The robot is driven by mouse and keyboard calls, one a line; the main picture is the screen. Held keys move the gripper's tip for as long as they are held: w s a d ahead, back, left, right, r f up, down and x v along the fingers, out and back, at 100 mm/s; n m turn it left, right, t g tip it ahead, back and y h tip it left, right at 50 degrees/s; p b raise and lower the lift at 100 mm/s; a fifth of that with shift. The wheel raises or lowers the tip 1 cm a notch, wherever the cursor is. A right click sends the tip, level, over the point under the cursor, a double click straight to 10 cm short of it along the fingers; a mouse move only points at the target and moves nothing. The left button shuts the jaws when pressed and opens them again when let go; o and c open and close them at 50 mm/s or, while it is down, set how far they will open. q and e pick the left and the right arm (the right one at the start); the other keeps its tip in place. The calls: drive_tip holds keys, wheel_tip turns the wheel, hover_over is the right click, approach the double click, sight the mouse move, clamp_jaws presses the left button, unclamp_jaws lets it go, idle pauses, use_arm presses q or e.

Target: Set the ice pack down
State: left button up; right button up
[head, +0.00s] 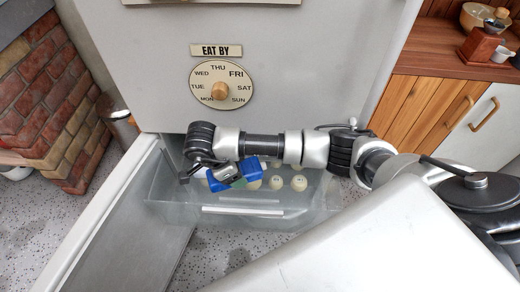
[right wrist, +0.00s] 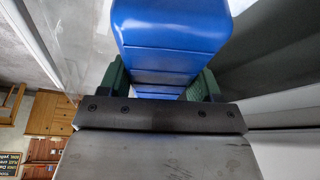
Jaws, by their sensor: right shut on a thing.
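The blue ice pack (head: 249,168) is in my right gripper (head: 234,180), over the clear freezer drawer (head: 310,216). In the right wrist view the ribbed blue ice pack (right wrist: 172,35) sits between the green-padded fingers of the right gripper (right wrist: 160,82), which are shut on it. Whether the pack touches the drawer's floor or contents cannot be told. My left gripper is in neither view.
Several pale round items (head: 299,183) lie in the drawer beside the pack. An open white door (head: 110,215) stands at the left. The fridge front with an "EAT BY" dial (head: 222,85) rises behind. A brick plinth (head: 50,105) is at far left.

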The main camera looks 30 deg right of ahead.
wheel_tip(320, 180, down, 12)
drive_tip(key=b, duration=0.2)
drive_tip(key=shift+f+b, duration=0.2)
drive_tip(key=shift+b, duration=0.2)
drive_tip(key=shift+s+d+f, duration=0.1)
drive_tip(key=shift+d+f, duration=0.2)
drive_tip(key=shift+d, duration=0.15)
approach(282, 187)
drive_tip(key=f, duration=0.1)
drive_tip(key=a+f, duration=0.1)
drive_tip(key=f, duration=0.2)
drive_tip(key=shift+a+f, duration=0.15)
drive_tip(key=shift+a, duration=0.25)
drive_tip(key=d, duration=0.4)
drive_tip(key=shift+s+d, duration=0.2)
drive_tip(key=shift+d, duration=0.1)
drive_tip(key=shift+a+f, duration=0.15)
drive_tip(key=shift+f, duration=0.45)
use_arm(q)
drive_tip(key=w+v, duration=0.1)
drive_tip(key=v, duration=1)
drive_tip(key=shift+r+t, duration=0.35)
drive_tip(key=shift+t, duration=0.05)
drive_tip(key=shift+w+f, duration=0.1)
use_arm(e)
drive_tip(key=shift+f, duration=0.1)
drive_tip(key=o, duration=1.1)
